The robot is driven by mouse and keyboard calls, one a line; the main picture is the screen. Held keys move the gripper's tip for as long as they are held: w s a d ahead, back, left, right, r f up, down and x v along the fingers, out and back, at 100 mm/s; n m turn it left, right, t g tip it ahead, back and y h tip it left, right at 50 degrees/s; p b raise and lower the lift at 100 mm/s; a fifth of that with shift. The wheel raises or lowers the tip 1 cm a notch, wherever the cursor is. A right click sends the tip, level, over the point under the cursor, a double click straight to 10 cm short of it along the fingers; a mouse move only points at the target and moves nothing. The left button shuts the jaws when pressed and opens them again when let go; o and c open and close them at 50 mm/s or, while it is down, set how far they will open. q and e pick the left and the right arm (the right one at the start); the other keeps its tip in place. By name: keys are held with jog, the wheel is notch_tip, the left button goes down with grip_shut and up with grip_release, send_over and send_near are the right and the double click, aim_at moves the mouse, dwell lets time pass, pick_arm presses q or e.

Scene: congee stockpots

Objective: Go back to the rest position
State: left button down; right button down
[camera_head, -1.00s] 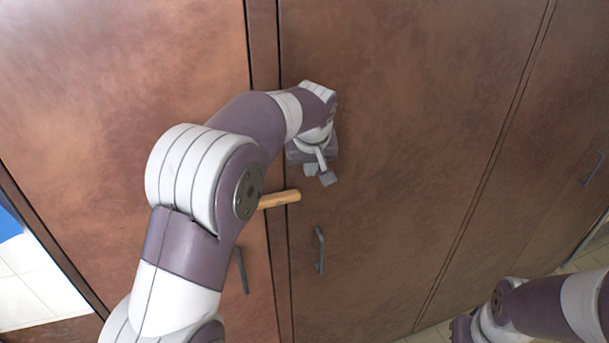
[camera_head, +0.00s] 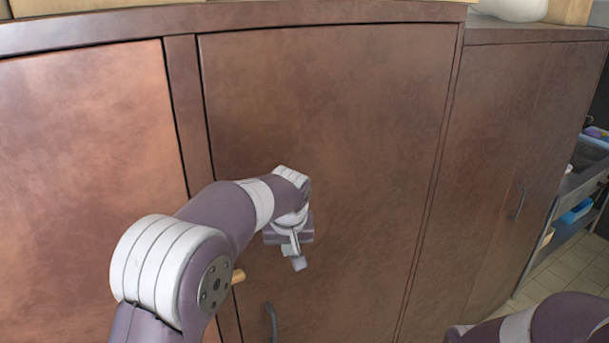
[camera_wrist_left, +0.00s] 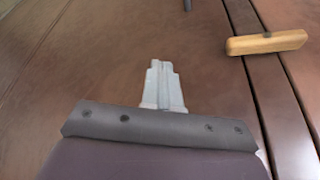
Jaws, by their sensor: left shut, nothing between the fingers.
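My left gripper (camera_head: 296,258) is shut and empty. It hangs in front of a brown cabinet door (camera_head: 330,120) in the head view. In the left wrist view my closed fingers (camera_wrist_left: 164,85) point up the picture with nothing between them. My right arm (camera_head: 545,322) shows only in part at the bottom right of the head view, and its gripper is out of the picture.
A wooden bar (camera_wrist_left: 267,43) stands out near the gap between two doors, beside my left gripper; my arm partly hides it in the head view. A dark door handle (camera_head: 271,322) is below. A shelf rack (camera_head: 566,215) stands at the far right.

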pick_arm(q)
jog(key=s+a+f+g+b, duration=0.1)
jog(key=s+a+f+b, duration=0.2)
jog(key=s+f+b, duration=0.3)
jog(key=s+a+f+m+g+b, duration=0.1)
jog(key=s+a+f+b, duration=0.2)
jog(key=s+f, duration=0.9)
jog(key=s+a+f+g+b, duration=0.1)
jog(key=s+a+f+b, duration=0.3)
jog(key=s+f+b, duration=0.5)
notch_tip(320, 180, down, 2)
jog(key=shift+s+m+h, duration=0.15)
jog(key=shift+m+h, duration=0.25)
jog(key=shift+s, duration=0.1)
